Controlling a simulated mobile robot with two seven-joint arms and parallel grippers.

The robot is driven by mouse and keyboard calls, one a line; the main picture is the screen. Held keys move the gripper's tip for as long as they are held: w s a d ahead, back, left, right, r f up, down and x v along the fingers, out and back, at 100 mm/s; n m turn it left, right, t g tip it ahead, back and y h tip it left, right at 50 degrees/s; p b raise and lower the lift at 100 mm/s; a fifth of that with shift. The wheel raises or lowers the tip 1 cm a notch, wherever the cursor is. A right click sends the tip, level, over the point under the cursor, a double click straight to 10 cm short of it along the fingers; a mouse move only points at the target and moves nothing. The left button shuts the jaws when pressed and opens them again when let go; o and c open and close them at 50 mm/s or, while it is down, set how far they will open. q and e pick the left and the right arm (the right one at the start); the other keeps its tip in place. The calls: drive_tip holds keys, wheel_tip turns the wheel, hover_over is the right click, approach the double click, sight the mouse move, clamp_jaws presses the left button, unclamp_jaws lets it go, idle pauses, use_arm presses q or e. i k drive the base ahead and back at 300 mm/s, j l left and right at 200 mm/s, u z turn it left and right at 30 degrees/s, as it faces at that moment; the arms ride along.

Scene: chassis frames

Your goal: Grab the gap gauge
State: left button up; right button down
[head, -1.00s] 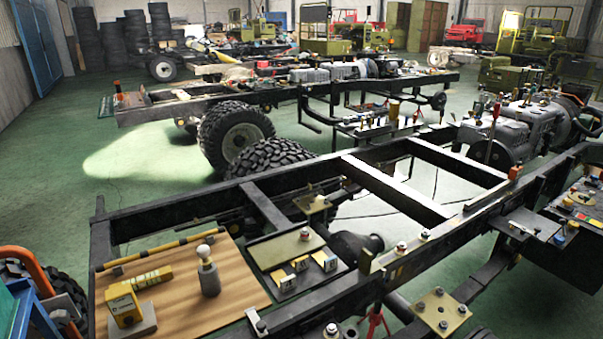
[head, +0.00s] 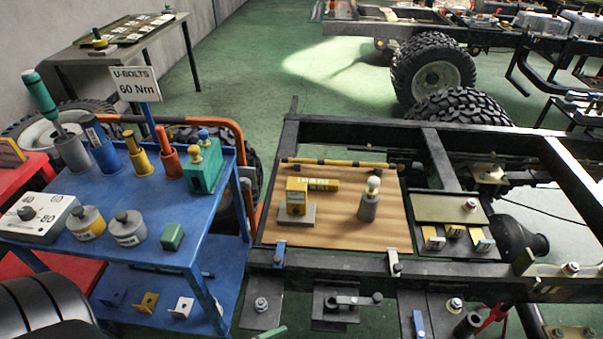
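I cannot tell for certain which object is the gap gauge. On the wooden board (head: 335,235) on the chassis frame stands a yellow box (head: 296,192) on a grey block (head: 295,217). A short yellow bar with dark print (head: 323,184) lies just behind and right of it. A grey cylinder with a pale round knob (head: 368,207) stands upright to the right. A long yellow-and-black rod (head: 338,164) lies along the board's back edge. Neither of my grippers is in view.
Left of the frame, a blue cart (head: 150,245) carries several coloured tools, a grey dial box (head: 38,218) and a "U-BOLTS 60 Nm" sign (head: 135,86). An orange tube (head: 185,121) curves behind it. Right of the board, a dark tray (head: 460,237) holds small blocks.

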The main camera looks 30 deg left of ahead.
sight(296, 192)
drive_tip(key=u, duration=1)
